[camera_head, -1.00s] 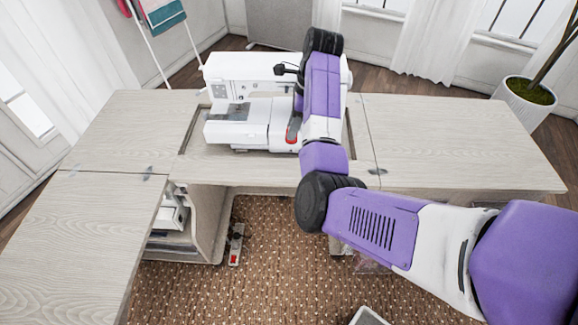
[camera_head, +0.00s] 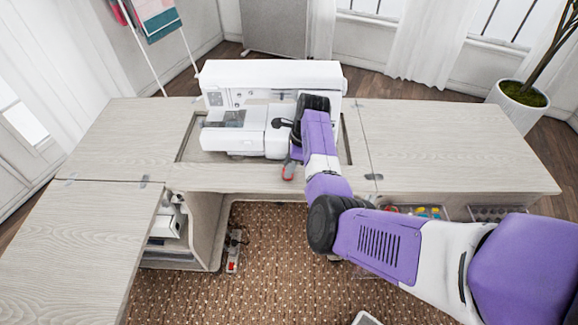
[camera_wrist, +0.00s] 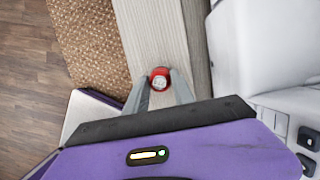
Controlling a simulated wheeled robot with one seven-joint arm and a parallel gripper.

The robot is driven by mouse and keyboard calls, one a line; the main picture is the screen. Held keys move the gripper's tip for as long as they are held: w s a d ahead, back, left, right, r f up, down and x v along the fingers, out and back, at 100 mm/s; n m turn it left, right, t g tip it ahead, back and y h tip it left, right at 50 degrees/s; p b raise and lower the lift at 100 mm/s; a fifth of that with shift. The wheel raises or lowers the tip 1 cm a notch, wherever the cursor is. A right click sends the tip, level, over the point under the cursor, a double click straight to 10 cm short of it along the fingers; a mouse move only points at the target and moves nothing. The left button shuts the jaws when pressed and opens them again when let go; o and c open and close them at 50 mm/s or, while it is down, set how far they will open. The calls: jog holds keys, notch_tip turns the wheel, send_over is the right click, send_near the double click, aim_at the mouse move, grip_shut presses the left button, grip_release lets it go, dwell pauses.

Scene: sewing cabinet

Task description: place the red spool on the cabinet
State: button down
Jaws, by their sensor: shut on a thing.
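The red spool (camera_wrist: 160,78) sits between the two grey fingers of my gripper (camera_wrist: 161,84) in the wrist view, its pale end facing the camera. In the head view the spool shows as a small red patch (camera_head: 288,171) at the fingertips, in front of the sewing machine. My gripper is shut on it, over the narrow front strip of the cabinet top (camera_head: 230,178). Whether the spool touches the wood cannot be told. My arm hides part of the strip and the sewing machine.
The white sewing machine (camera_head: 270,78) stands in the cabinet's recess, close behind my gripper. The right leaf (camera_head: 450,140) and left leaf (camera_head: 125,140) are bare. Trays of small coloured items (camera_head: 428,211) show below the right leaf.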

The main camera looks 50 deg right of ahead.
jog(key=c, duration=1.1)
grip_release()
jog(key=shift+o, duration=0.2)
